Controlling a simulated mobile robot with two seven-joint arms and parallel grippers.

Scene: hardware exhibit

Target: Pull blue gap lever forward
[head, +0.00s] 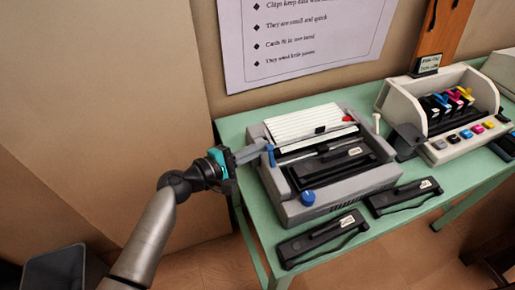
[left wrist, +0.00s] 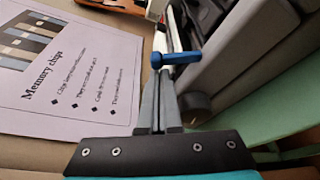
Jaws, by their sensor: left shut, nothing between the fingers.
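The blue gap lever (head: 271,155) stands at the left side of the grey printer (head: 335,203). In the left wrist view the blue lever (left wrist: 180,58) crosses close by the far part of my fingers. My left gripper (head: 262,148) is shut and empty, reaching in from the left with its fingertips at the lever. The left gripper's fingers (left wrist: 163,75) also show in the left wrist view. I cannot tell whether they touch the lever. My right gripper is not in view.
The printer stands on a green table (head: 232,128). A blue knob (head: 308,198) is on its front left. Two black cartridges (head: 318,237) (head: 402,196) lie in front. A beige ink printer (head: 440,105) stands to the right. A poster (head: 300,35) hangs behind.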

